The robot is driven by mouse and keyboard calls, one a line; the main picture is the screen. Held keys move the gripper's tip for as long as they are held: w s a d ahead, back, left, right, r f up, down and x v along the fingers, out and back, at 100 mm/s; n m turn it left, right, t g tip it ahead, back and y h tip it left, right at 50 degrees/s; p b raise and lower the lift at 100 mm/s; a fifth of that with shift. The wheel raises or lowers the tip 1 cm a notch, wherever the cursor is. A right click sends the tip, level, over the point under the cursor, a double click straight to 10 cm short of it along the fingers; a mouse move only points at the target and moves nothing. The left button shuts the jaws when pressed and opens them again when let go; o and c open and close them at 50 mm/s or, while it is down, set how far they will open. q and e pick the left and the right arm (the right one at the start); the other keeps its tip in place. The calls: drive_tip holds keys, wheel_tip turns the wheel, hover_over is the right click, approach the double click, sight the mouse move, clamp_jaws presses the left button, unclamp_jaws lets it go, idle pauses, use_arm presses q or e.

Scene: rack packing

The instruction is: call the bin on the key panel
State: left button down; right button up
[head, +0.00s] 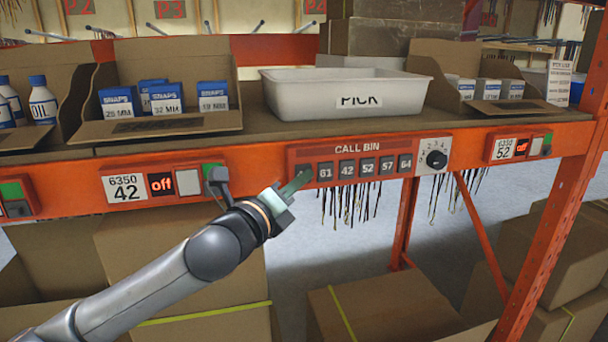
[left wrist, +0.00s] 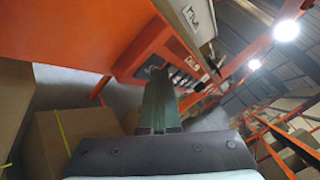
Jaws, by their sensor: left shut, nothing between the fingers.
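The CALL BIN key panel (head: 357,164) is an orange-red plate on the front beam of the shelf. It has a row of dark keys; the ones I can read are 61, 42, 52, 57 and 64. A black dial (head: 436,159) sits at its right end. My left gripper (head: 303,178) is shut and empty, its tips at the left end of the key row, beside key 61 (head: 326,171). I cannot tell whether the tips touch the panel. In the left wrist view the closed fingers (left wrist: 158,90) point at the panel (left wrist: 178,62). My right gripper is not in view.
A white PICK bin (head: 345,103) stands on the shelf above the panel. Boxes of blue SNAPS packs (head: 167,97) are to its left. Label 6350 42 (head: 124,188) and an off display are left on the beam. Cardboard boxes (head: 387,309) fill much of the space below.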

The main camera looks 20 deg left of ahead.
use_arm(q)
drive_tip(key=shift+s, duration=0.1)
drive_tip(key=shift+s+d, duration=0.45)
drive_tip(key=shift+s, duration=0.15)
drive_tip(key=s+d, duration=0.1)
drive_tip(key=s+d+p, duration=0.1)
drive_tip(key=s, duration=0.2)
drive_tip(key=shift+s+d+p, duration=0.1)
drive_tip(key=shift+d+p, duration=0.2)
drive_tip(key=shift+d, duration=0.1)
idle(0.7)
